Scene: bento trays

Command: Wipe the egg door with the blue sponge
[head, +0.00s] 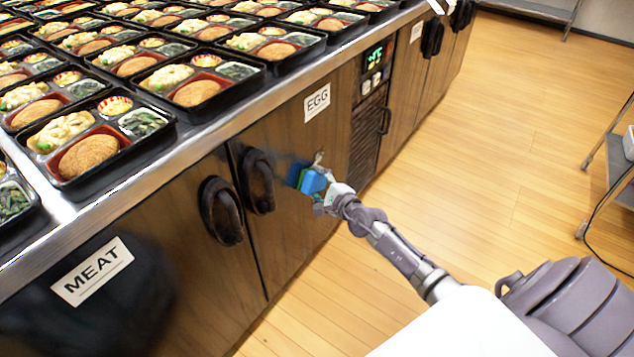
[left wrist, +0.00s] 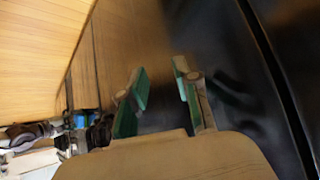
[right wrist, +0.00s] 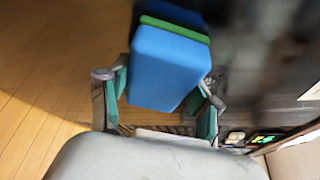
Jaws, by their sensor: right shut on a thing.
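The egg door (head: 293,238) is a dark wooden cabinet door with a white EGG label (head: 317,103) and a black handle (head: 257,181). A dark, blurred smudge shows on it between the handle and the sponge. My right gripper (head: 325,192) is shut on the blue sponge (head: 311,181), close to the door right of the handle; I cannot tell whether it touches. In the right wrist view the sponge (right wrist: 170,68), with a green band, sits between the fingers (right wrist: 160,108). My left gripper (left wrist: 160,88) is open and empty in the left wrist view, facing a dark surface; the head view does not show it.
The meat door, with its MEAT label (head: 92,271) and black handle (head: 221,211), adjoins on the left and bears a large dark patch. Bento trays (head: 103,178) fill the metal counter (head: 200,150) above.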

